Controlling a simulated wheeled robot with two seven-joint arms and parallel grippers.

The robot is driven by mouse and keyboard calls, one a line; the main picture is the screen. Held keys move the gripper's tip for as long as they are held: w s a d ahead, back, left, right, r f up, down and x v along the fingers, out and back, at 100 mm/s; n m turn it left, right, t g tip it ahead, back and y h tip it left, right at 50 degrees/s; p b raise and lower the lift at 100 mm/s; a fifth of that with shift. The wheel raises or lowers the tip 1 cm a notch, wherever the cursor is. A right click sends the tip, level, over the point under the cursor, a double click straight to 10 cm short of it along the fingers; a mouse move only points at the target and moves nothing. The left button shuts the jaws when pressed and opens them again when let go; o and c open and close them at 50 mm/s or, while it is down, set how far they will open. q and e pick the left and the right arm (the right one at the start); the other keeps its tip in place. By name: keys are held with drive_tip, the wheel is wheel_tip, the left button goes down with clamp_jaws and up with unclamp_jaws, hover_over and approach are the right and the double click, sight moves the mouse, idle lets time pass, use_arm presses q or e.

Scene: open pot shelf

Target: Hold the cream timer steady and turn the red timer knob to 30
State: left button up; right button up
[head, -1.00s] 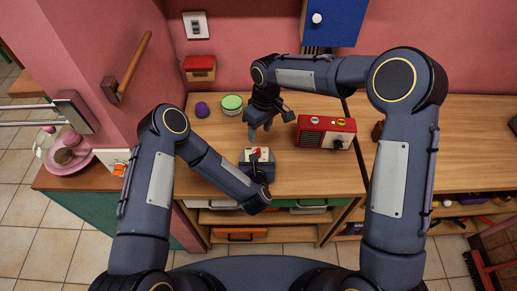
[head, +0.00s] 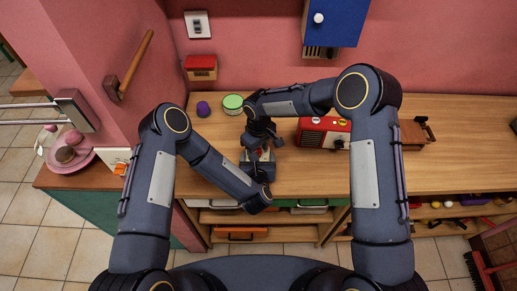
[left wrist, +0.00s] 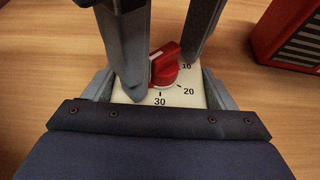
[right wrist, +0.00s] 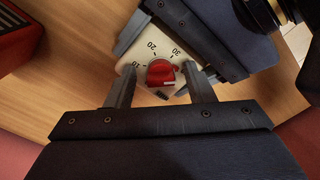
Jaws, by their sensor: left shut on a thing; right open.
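The cream timer (right wrist: 150,85) stands on the wooden counter with its dial face up. Numbers 10, 20 and 30 show on it. My left gripper (left wrist: 160,92) is shut on its body, one finger on each side. The red timer knob (left wrist: 166,66) has a white stripe on the side away from 20 and 30; it also shows in the right wrist view (right wrist: 160,72). My right gripper (head: 262,138) is open above the timer, with its fingers on either side of the knob, apparently not clamped on it. In the head view the right hand mostly hides the timer.
A red radio (head: 322,132) stands right of the timer. A green-lidded tin (head: 232,103) and a purple pot (head: 203,109) stand behind on the left. A wooden box (head: 412,134) is farther right.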

use_arm(q)
drive_tip(key=shift+s+a+f, duration=0.1)
drive_tip(key=shift+a+f, duration=0.05)
drive_tip(key=shift+f, duration=0.1)
use_arm(e)
drive_tip(key=shift+c, duration=0.2)
drive_tip(key=c, duration=1)
drive_tip(key=shift+o, duration=0.2)
drive_tip(key=shift+n, duration=0.3)
drive_tip(key=n, duration=0.3)
drive_tip(key=shift+w+n, duration=0.1)
drive_tip(key=shift+n, duration=2.5)
drive_tip(key=o, duration=1)
